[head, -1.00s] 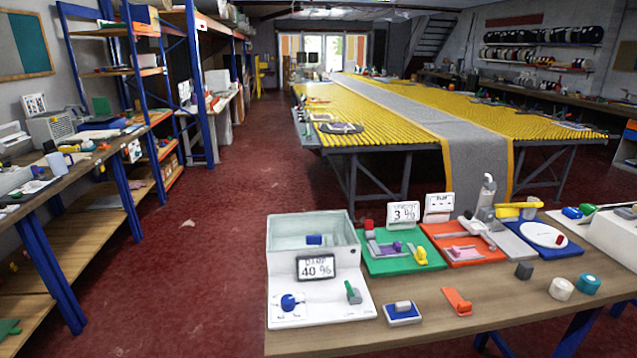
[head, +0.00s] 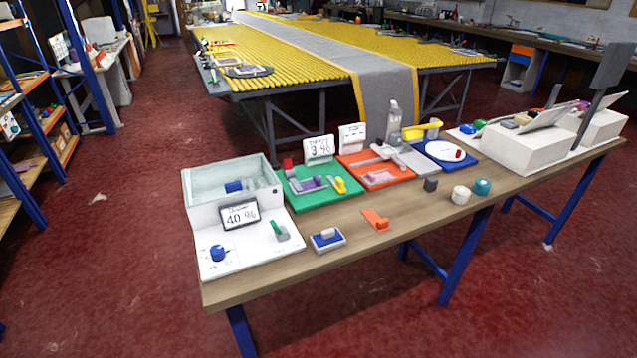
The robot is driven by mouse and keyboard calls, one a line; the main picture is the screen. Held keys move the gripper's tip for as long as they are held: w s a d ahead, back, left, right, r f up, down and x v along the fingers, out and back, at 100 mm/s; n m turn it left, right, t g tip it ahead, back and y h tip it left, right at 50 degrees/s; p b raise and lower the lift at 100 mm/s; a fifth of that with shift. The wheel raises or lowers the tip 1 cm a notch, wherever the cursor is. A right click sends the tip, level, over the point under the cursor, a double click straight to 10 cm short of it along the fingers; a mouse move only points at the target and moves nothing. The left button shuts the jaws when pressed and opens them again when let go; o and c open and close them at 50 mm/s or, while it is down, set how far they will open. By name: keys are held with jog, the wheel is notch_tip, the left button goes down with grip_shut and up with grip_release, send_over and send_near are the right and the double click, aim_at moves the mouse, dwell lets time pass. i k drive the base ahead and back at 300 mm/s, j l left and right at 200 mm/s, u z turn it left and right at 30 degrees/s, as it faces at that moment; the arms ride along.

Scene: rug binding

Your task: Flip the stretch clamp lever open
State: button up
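No part is plainly labelled as the stretch clamp, and I cannot tell for sure which fixture it is. A green board (head: 318,200) on the bench carries a grey bracket with a red block (head: 287,164), a purple piece (head: 307,184) and a yellow piece (head: 340,185). Beside it, an orange-red board (head: 404,173) carries a pink-and-grey fixture (head: 379,176). A long yellow handle (head: 422,130) lies over a grey fixture behind the grey plate. These parts are too small to read whether a lever is open or shut. My gripper is not in view.
The wooden bench (head: 285,277) also holds a clear-walled bin (head: 232,184), a sign reading 40 % (head: 240,214), a blue board with a white disc (head: 445,149) and white boxes (head: 530,148). Red floor (head: 110,270) is open to the left and front.

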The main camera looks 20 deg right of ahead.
aim_at(288, 163)
jog(key=i+l, duration=0.1)
jog(key=l, duration=0.25)
jog(key=i+l, duration=0.15)
jog(key=l, duration=0.25)
jog(key=i+j+u, duration=0.2)
jog(key=j+u, duration=0.2)
jog(key=i+j+u, duration=0.2)
jog(key=j+u, duration=0.25)
jog(key=i+j+u, duration=0.15)
jog(key=u, duration=0.3)
jog(key=i+j+u, duration=0.1)
jog(key=i+u, duration=0.55)
jog(key=u, duration=0.2)
jog(key=i+j+u, duration=0.15)
jog(key=i+u, duration=0.25)
jog(key=i, duration=0.35)
jog(key=i+z, duration=0.75)
jog(key=z, duration=0.2)
jog(key=i+l+z, duration=0.2)
jog(key=i+z, duration=0.25)
jog(key=i+l+z, duration=0.1)
jog(key=i+z, duration=0.2)
jog(key=z, duration=0.2)
jog(key=i+z, duration=0.7)
jog(key=i, duration=0.55)
jog(key=i+j+z, duration=0.2)
jog(key=i, duration=0.55)
